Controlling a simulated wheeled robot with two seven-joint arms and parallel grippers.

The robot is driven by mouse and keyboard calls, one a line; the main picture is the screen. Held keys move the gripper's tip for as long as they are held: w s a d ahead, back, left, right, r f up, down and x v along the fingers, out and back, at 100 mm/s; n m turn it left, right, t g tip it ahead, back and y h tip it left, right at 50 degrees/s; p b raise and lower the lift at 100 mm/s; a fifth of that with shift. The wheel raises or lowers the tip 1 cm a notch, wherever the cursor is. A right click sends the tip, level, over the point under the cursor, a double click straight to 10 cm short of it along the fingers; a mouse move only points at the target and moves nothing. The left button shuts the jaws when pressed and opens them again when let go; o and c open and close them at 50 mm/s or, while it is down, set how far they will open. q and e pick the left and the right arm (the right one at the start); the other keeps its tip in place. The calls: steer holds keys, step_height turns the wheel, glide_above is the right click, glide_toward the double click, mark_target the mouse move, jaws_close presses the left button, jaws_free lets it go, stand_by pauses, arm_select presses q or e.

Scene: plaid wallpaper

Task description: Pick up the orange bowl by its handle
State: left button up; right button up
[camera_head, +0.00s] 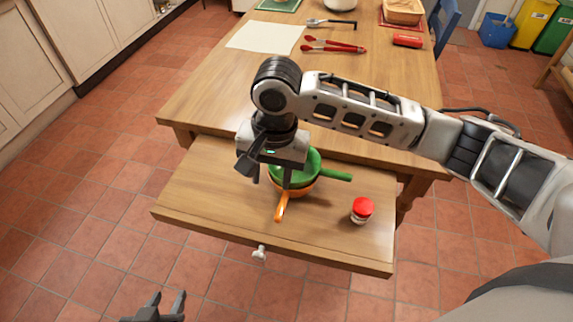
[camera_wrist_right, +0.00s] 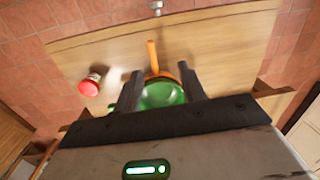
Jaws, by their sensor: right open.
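The orange bowl (camera_head: 299,190) sits in the pulled-out wooden drawer, its handle (camera_head: 281,207) pointing to the drawer's front. A green pan (camera_head: 310,166) is nested on top of it, its handle pointing right. In the right wrist view the orange handle (camera_wrist_right: 152,58) extends beyond the green pan (camera_wrist_right: 160,95). My right gripper (camera_head: 270,183) is open and pointing down over the bowls, partly hiding them. In its wrist view, my right gripper (camera_wrist_right: 157,82) has its fingers on either side of the stack; contact cannot be told. My left gripper (camera_head: 168,298) is open and empty at the bottom edge.
A red-lidded jar (camera_head: 361,210) stands to the right in the drawer (camera_head: 220,205). The drawer knob (camera_head: 259,253) faces me. On the table behind (camera_head: 230,75) lie red tongs (camera_head: 333,45), a white sheet (camera_head: 265,37) and a red can (camera_head: 407,41). The drawer's left part is clear.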

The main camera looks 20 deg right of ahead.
steer(key=d+r, duration=0.1)
steer(key=h, duration=0.1)
glide_above(281, 206)
steer(key=shift+m, duration=0.4)
steer(key=f, duration=0.9)
steer(key=shift+s+a+f, duration=0.15)
steer(key=shift+s+f, duration=0.2)
steer(key=shift+s, duration=0.05)
steer(key=shift+w+f+b, duration=0.15)
steer(key=shift+w+f, duration=0.05)
steer(key=shift+f, duration=1.2)
steer(key=shift+w+f+b, duration=0.15)
steer(key=shift+f, duration=1.2)
steer(key=shift+c, duration=0.3)
jaws_close()
steer(key=shift+r, duration=0.1)
